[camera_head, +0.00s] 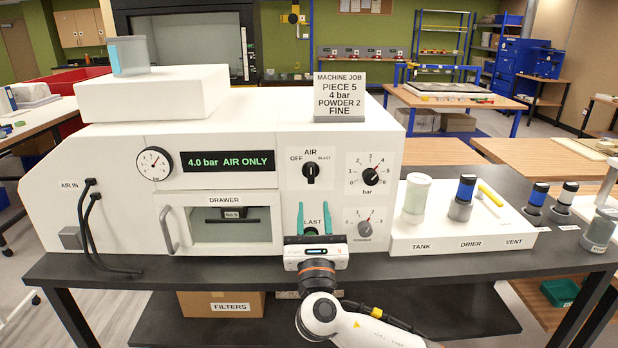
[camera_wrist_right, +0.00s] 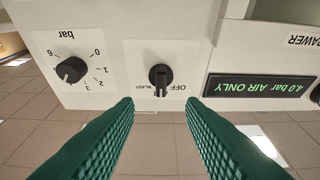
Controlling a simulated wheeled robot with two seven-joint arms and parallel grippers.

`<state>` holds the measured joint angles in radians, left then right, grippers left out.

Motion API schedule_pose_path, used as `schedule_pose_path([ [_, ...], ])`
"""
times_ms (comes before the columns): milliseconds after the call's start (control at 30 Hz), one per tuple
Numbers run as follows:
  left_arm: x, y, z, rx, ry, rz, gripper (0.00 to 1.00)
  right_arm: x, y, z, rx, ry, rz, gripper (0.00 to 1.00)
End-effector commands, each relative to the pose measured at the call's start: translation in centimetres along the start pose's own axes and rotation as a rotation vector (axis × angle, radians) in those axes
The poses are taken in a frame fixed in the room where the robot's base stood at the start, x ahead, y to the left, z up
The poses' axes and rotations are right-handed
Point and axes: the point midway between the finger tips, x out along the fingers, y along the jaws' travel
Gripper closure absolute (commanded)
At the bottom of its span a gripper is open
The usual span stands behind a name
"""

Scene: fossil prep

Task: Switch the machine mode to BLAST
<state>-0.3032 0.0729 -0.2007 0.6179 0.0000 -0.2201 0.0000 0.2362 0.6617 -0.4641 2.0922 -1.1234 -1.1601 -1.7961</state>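The machine (camera_head: 110,160) is a white cabinet on a dark bench. Its mode knob (camera_head: 311,172) is black, with OFF at its left, AIR above and BLAST at its right; its pointer looks upright, toward AIR. The knob also shows upside down in the right wrist view (camera_wrist_right: 160,76). The display (camera_head: 228,161) reads "4.0 bar AIR ONLY". My right gripper (camera_head: 314,206) is open and empty, its green fingers pointing up below the knob and apart from it. In the wrist view its fingertips (camera_wrist_right: 160,101) stand either side of the knob's line. My left gripper is not in view.
A bar knob (camera_head: 370,177) sits right of the mode knob, with another dial (camera_head: 365,224) below it. My gripper partly hides a control labelled BLAST. The drawer (camera_head: 230,224) is at left. A job sign (camera_head: 340,96) stands on top. A tank (camera_head: 415,197) stands at right.

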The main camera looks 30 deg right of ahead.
Motion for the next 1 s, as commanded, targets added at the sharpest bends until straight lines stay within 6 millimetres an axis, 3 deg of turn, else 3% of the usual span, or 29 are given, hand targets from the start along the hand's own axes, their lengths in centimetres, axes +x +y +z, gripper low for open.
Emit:
schedule_pose_path([
  [200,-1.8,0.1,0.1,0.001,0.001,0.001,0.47,4.8,0.0,-0.3,0.000,0.000,0.002,0.64],
  [400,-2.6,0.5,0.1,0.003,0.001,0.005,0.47,7.7,0.0,-0.1,0.001,-0.002,0.000,0.64],
  [600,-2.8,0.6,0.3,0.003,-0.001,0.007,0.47,8.8,0.0,0.1,0.003,-0.003,-0.001,0.64],
  [867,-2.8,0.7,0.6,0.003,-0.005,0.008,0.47,8.9,0.0,0.1,0.003,-0.004,-0.001,0.64],
  [1000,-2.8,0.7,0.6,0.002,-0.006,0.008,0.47,8.8,0.0,0.1,0.003,-0.004,-0.001,0.87],
])
